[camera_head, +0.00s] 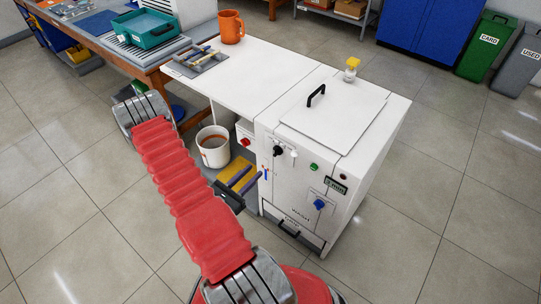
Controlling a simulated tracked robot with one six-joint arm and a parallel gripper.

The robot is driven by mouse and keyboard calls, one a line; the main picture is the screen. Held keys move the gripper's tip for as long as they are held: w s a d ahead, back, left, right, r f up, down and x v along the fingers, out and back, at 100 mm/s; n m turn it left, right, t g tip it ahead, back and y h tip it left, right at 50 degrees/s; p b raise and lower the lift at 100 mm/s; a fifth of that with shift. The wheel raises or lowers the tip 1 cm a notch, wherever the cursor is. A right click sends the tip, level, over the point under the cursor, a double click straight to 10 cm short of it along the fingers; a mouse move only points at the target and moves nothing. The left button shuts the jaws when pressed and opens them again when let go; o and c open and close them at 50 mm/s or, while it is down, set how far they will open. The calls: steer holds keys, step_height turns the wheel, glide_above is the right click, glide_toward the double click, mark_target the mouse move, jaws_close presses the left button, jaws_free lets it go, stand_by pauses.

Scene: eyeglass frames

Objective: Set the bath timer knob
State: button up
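A white wash cabinet (362,195) stands right of centre, its front panel facing me. A blue knob (319,204) sits on the panel below a small dark display (336,186) that seems to read a number with "min". A black knob (279,151) and a white switch or knob (293,153) are at the panel's upper left; a green button (313,167) is between. Knob markings are too small to read.
A red button (245,142) is left of the panel. The black-handled lid (340,118) is closed, with a small yellow-capped bottle (352,69) behind it. The floor at right is free.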

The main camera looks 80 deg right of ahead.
mark_target(274, 152)
steer(key=shift+x, duration=5.75)
jaws_close()
